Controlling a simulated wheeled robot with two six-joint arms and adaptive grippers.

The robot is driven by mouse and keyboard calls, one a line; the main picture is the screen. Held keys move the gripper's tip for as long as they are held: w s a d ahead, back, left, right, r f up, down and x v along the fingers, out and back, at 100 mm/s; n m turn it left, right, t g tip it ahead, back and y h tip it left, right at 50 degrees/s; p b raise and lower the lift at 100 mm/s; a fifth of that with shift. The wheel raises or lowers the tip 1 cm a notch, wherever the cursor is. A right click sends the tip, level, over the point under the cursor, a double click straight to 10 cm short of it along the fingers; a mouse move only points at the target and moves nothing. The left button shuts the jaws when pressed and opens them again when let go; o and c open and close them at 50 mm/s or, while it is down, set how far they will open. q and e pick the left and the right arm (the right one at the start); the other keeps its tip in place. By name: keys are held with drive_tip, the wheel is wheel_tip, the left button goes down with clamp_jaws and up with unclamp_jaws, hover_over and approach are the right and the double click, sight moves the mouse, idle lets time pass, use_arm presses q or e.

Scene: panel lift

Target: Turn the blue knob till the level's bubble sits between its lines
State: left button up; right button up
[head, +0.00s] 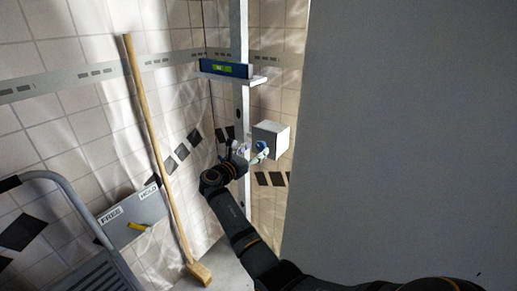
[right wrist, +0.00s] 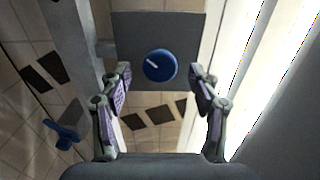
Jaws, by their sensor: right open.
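The blue knob (right wrist: 160,66) has a white mark pointing to the upper left, on the face of a grey box (right wrist: 188,30). The box (head: 272,136) also shows in the head view beside a post. My right gripper (right wrist: 162,80) is open, with a finger on either side of the knob in the picture; I see no contact. In the head view the right gripper (head: 252,152) is in front of the box and hides part of it. The blue level (head: 207,66) lies on a shelf on the post. Its green vial (head: 226,68) is too small to read the bubble.
A large grey panel (head: 410,130) fills the right side. A wooden pole (head: 150,120) leans at the left by a plate (head: 130,217) marked FREE and HOLD with a yellow lever (head: 138,227). A step ladder (head: 95,270) stands lower left. A blue handle (right wrist: 65,133) shows in the wrist view.

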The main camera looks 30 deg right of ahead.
sight(262, 145)
drive_tip(key=shift+w+d, duration=0.3)
drive_tip(key=shift+d, duration=0.35)
drive_tip(key=shift+w+d, duration=0.15)
drive_tip(key=shift+d, duration=0.4)
drive_tip(key=c, duration=1.1)
use_arm(q)
drive_tip(key=shift+d+f, duration=0.1)
drive_tip(key=shift+d, duration=0.1)
